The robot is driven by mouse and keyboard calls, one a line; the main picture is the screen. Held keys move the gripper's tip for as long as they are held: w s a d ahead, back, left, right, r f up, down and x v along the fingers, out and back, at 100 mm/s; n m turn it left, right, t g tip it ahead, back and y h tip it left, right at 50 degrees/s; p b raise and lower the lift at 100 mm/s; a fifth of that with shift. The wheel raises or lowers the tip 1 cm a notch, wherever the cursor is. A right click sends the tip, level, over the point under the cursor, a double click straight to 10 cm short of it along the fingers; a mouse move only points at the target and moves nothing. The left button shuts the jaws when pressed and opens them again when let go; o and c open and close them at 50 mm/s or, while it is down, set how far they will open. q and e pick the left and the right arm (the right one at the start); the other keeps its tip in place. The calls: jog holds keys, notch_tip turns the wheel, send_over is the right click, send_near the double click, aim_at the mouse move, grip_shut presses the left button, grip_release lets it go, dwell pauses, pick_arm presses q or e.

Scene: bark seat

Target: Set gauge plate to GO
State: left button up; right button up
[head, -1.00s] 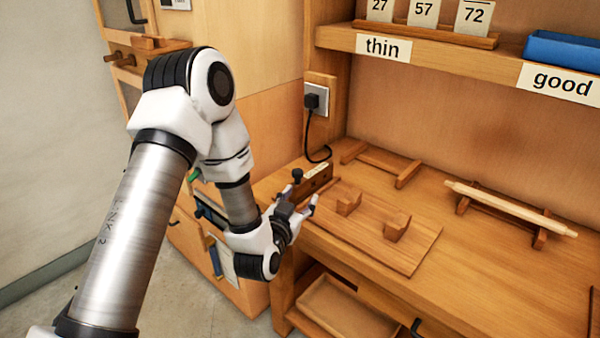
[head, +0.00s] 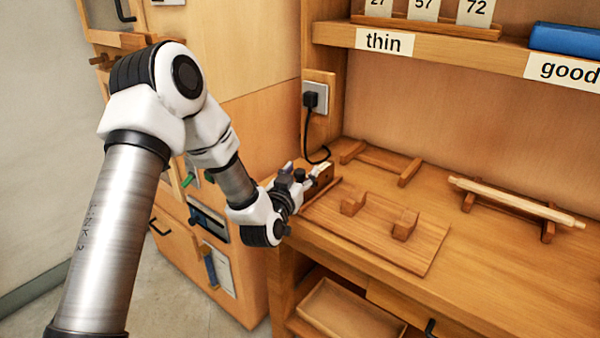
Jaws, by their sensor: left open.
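The gauge plate (head: 325,181) is a dark wooden piece standing at the left end of the bench, beside the wooden board. A small black knob (head: 299,174) shows at its top. Most of the plate and any lettering on it are hidden behind my left gripper. My left gripper (head: 303,172) is open, with its fingers at the knob and the plate's upper edge. I cannot tell whether they touch it. My right gripper is not in view.
A board (head: 410,255) with two wooden blocks lies right of the plate. Behind are an empty wooden rack (head: 380,160) and a pale rod (head: 515,203) on a stand. A plugged-in black cord (head: 308,135) hangs close behind the gripper. The shelf (head: 450,54) overhangs the bench.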

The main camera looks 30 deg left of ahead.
pick_arm(q)
jog(key=shift+a, duration=0.1)
grip_shut()
jog(key=shift+d+x, duration=0.25)
jog(key=shift+x, duration=0.95)
jog(key=shift+d+r, duration=0.1)
jog(key=shift+r, duration=0.05)
jog(key=shift+c, duration=2.2)
grip_release()
jog(key=o, duration=0.4)
jog(key=shift+w, duration=0.1)
jog(key=shift+o, duration=0.2)
jog(key=shift+w, duration=0.1)
